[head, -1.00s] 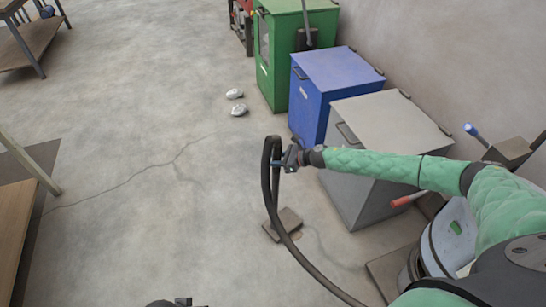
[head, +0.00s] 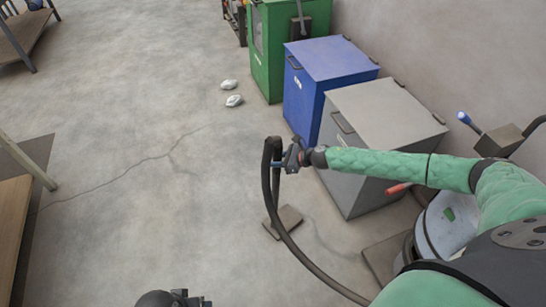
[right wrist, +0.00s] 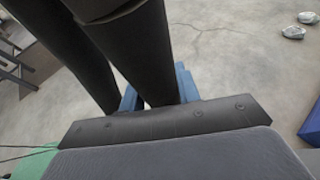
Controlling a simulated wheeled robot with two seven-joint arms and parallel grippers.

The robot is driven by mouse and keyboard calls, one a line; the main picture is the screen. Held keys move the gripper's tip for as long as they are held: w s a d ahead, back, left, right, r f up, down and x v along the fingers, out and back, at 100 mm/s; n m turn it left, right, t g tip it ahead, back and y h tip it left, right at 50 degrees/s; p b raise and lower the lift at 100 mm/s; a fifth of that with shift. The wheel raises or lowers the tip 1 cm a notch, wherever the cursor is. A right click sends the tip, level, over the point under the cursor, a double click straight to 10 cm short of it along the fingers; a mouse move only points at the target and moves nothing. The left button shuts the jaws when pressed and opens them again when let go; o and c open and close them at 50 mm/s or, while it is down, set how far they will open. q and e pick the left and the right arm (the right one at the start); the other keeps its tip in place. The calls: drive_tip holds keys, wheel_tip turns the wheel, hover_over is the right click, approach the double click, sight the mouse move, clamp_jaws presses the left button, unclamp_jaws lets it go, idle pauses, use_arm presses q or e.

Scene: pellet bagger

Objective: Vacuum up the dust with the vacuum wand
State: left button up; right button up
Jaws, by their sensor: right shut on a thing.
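The vacuum wand (head: 267,185) is a dark tube with a flat brown floor nozzle (head: 283,222) resting on or just above the concrete. Its black hose (head: 303,265) loops down toward the lower right. My right gripper (head: 279,160) is shut on the wand near its top. In the right wrist view the blue fingers (right wrist: 155,92) sit on both sides of a dark tube. My left gripper (head: 190,299) shows only partly at the bottom edge, and its jaws cannot be made out. I cannot clearly make out any dust on the floor.
Grey (head: 385,105), blue (head: 330,62) and green (head: 268,50) bins line the right wall. Two small whitish lumps (head: 233,100) lie on the floor before them. A round vacuum canister (head: 450,225) stands lower right. A wooden table (head: 12,225) is at left. The middle floor is clear.

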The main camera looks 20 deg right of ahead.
drive_tip(key=shift+s+d, duration=0.1)
drive_tip(key=shift+s, duration=2.9)
drive_tip(key=shift+s+r, duration=0.1)
